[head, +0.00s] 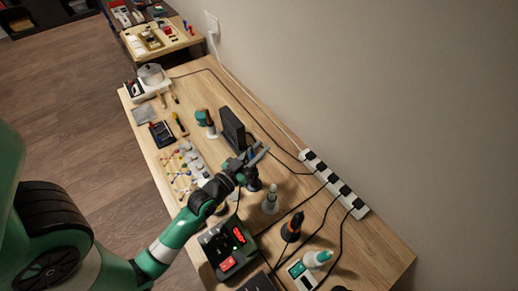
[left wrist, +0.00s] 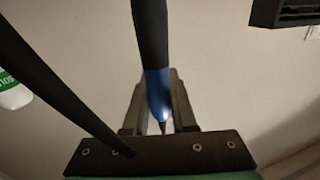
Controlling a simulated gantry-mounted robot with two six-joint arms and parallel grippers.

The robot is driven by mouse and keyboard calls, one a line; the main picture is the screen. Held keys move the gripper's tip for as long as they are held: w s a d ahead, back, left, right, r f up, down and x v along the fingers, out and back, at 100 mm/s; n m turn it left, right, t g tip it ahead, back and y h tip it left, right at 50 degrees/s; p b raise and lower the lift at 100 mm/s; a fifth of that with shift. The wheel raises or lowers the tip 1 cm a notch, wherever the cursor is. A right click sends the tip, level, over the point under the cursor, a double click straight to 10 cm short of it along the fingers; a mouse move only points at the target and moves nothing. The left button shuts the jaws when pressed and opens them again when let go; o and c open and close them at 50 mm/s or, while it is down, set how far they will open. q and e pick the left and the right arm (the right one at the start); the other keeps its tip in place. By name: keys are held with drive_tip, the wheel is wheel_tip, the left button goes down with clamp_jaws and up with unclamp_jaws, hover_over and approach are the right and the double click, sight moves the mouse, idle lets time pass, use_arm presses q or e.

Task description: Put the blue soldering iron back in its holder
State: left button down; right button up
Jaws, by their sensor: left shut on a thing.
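My left gripper (head: 250,166) is shut on the blue soldering iron (head: 260,156), raised above the middle of the workbench. In the left wrist view the iron (left wrist: 157,88) shows a blue section between the two fingers of the gripper (left wrist: 160,108) and a black section rising out of the top of the picture. A small dark piece (head: 254,185) sits just beneath the gripper; it is partly hidden, and I cannot tell whether it is the iron's holder. My right gripper is not in view.
A soldering station (head: 229,246) with red digits stands at the front. A power strip (head: 334,183) with several plugs and cables runs along the wall side.

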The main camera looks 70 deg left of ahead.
use_arm(q)
drive_tip(key=shift+f, duration=0.15)
drive_tip(key=shift+f+b, duration=0.7)
drive_tip(key=shift+b, duration=0.1)
drive_tip(key=c, duration=0.6)
unclamp_jaws()
drive_tip(key=shift+c, duration=0.2)
drive_tip(key=shift+o, duration=0.2)
drive_tip(key=o, duration=0.6)
